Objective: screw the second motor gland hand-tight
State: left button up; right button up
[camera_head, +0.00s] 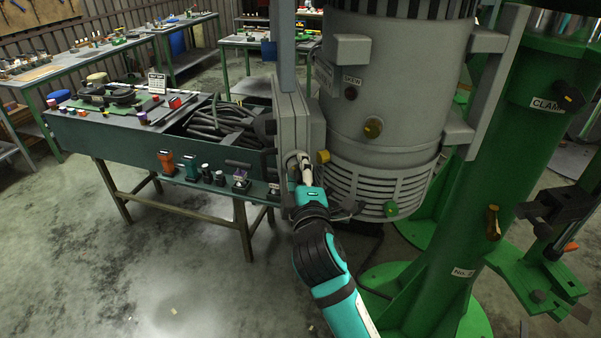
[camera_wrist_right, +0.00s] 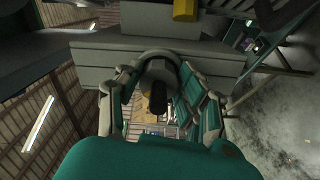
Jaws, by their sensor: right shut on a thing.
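The large grey motor (camera_head: 385,95) stands upright, with its grey terminal box (camera_head: 291,118) on its left side. My right gripper (camera_head: 300,162) is at the lower part of this box. In the wrist view the fingers of my right gripper (camera_wrist_right: 158,82) close around a dark round piece, the motor gland (camera_wrist_right: 157,96), against the grey box face (camera_wrist_right: 95,62). The fingers hide most of the gland, so how deep it sits cannot be told. A yellow fitting (camera_head: 323,157) is just right of the gripper; a yellow part also shows in the wrist view (camera_wrist_right: 185,10). My left gripper is out of view.
A green workbench (camera_head: 90,130) on the left carries a bin of dark hoses (camera_head: 215,120) and several small parts along its front shelf. A green column (camera_head: 440,250) labelled with a number stands at right. Bare concrete floor (camera_head: 170,275) is open at lower left.

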dwell(0.4)
jog(key=o, duration=1.2)
jog(key=shift+c, duration=0.2)
jog(key=s+d, duration=0.1)
jog(key=s, duration=1.1)
jog(key=shift+d, duration=0.2)
